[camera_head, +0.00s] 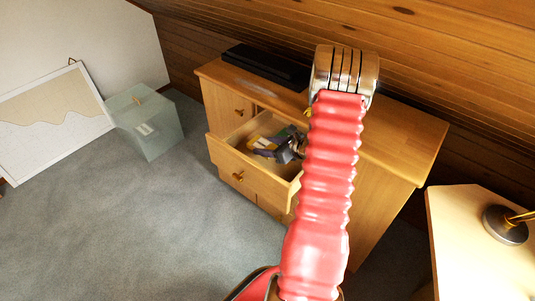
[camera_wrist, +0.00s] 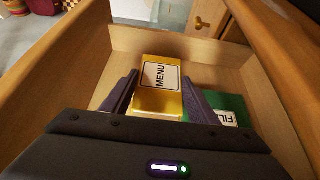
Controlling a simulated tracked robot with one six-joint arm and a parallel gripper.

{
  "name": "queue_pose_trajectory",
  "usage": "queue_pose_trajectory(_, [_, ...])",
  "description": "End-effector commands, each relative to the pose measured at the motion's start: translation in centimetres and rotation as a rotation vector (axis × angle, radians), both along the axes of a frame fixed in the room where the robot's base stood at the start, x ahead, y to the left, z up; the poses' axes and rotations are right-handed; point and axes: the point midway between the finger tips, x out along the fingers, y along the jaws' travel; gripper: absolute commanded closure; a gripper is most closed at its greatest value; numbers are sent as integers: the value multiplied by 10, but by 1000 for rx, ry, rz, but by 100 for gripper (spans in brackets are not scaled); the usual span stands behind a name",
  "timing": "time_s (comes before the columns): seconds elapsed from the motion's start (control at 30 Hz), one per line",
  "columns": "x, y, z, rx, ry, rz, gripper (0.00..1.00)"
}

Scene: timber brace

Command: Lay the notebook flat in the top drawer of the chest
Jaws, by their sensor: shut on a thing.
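The top drawer (camera_head: 245,170) of the wooden chest (camera_head: 378,150) is pulled open. In the wrist view, its pale wooden walls (camera_wrist: 62,62) surround my gripper (camera_wrist: 158,82). The gripper's two dark fingers are shut on a yellow booklet (camera_wrist: 158,102) with a white label reading MENU. The booklet is inside the drawer's outline; I cannot tell whether it touches the floor. A green item (camera_wrist: 228,104) labelled "FIL…" lies in the drawer to its right, partly hidden by the right finger. No item shows a notebook label. In the head view, my arm hides part of the drawer.
A flat black case (camera_head: 266,66) lies on the chest top. A translucent greenish box (camera_head: 150,128) and a framed board (camera_head: 50,125) stand at the left. A pale table (camera_head: 470,250) with a lamp base (camera_head: 504,225) is at the right. The carpet before the chest is clear.

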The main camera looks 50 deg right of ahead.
Motion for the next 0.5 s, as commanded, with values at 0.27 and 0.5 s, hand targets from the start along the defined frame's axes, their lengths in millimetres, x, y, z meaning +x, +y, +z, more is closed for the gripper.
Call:
queue_pose_trajectory(0.27, [0, 0, -1, 0, 0, 0, 69])
queue_pose_trajectory(0.5, [-1, 1, -24, 4, 2, -1, 69])
